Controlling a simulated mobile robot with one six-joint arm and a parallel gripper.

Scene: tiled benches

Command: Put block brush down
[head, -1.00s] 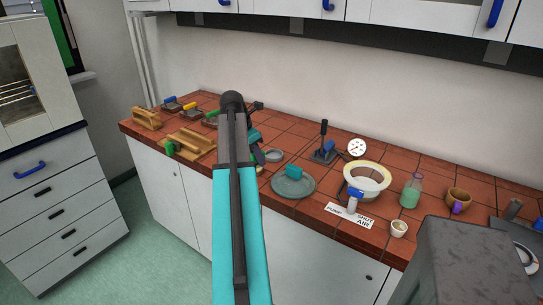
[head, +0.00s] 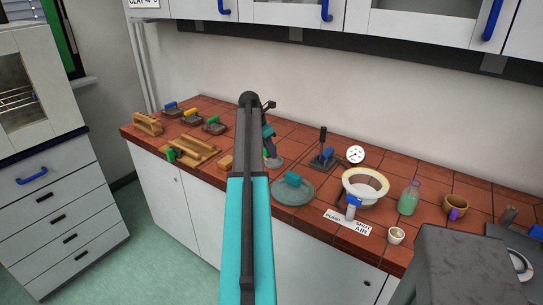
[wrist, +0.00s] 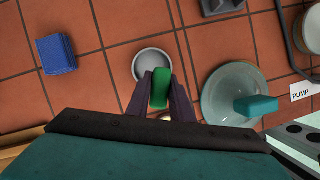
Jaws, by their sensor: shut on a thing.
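My gripper (head: 271,148) hangs over the tiled bench (head: 315,215), just right of my arm link in the head view. In the wrist view its two dark fingers (wrist: 160,92) are shut on a green piece (wrist: 161,88), which I take to be the block brush's grip. Its lower part is mostly hidden by my wrist. A round grey dish (wrist: 152,64) lies just beyond the fingertips in the wrist view; whether the brush touches anything below, I cannot tell.
A plate (head: 293,193) with a teal block (head: 293,179) lies right of the gripper. A blue block (wrist: 57,54) sits on bare tiles to the left. A lever stand (head: 323,158), a cream-rimmed bowl (head: 365,188) and a bottle (head: 409,198) stand farther right.

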